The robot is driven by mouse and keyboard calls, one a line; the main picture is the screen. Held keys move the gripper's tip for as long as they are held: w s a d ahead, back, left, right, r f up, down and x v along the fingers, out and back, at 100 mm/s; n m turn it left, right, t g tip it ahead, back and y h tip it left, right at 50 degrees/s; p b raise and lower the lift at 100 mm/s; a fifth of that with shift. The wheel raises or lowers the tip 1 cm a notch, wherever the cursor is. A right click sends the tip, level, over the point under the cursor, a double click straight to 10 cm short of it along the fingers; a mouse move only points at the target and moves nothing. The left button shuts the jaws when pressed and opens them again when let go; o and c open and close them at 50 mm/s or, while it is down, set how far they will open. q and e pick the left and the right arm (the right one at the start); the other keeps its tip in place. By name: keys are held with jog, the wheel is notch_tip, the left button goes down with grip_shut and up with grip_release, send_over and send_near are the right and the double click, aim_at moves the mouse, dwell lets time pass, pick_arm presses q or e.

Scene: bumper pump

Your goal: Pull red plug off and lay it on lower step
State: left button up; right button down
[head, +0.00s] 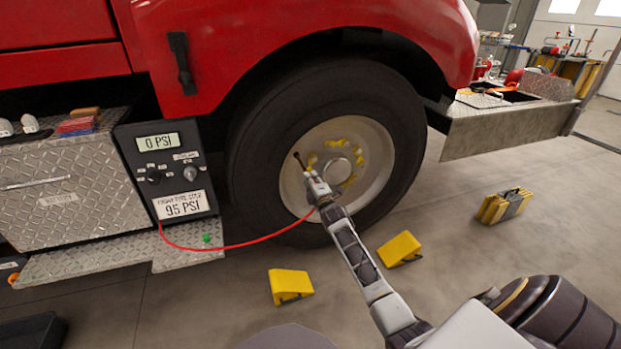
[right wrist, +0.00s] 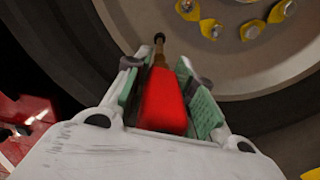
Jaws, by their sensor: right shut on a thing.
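The red plug (right wrist: 163,103) sits between the two green-padded fingers of my right gripper (right wrist: 158,78), which is shut on it. A brass stem (right wrist: 160,58) with a dark tip runs from the plug's far end toward the wheel; I cannot tell whether plug and stem are joined. In the head view, my right gripper (head: 316,185) is in front of the wheel rim (head: 378,150). A red hose (head: 250,241) runs from the pump panel to the gripper. The lower step (head: 95,261) is a diamond-plate ledge at the left. My left gripper is not in view.
The pump panel (head: 165,170) reads 0 PSI above a 95 PSI label. A small green item (head: 207,238) is on the step's right end. Yellow chocks (head: 290,284) (head: 400,248) and a yellow case (head: 505,206) are on the floor. The tyre (head: 255,150) surrounds the rim.

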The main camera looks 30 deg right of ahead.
jog(key=shift+p+v, duration=0.85)
jog(key=shift+v, duration=0.35)
jog(key=shift+a+r, duration=0.1)
jog(key=shift+r, duration=0.05)
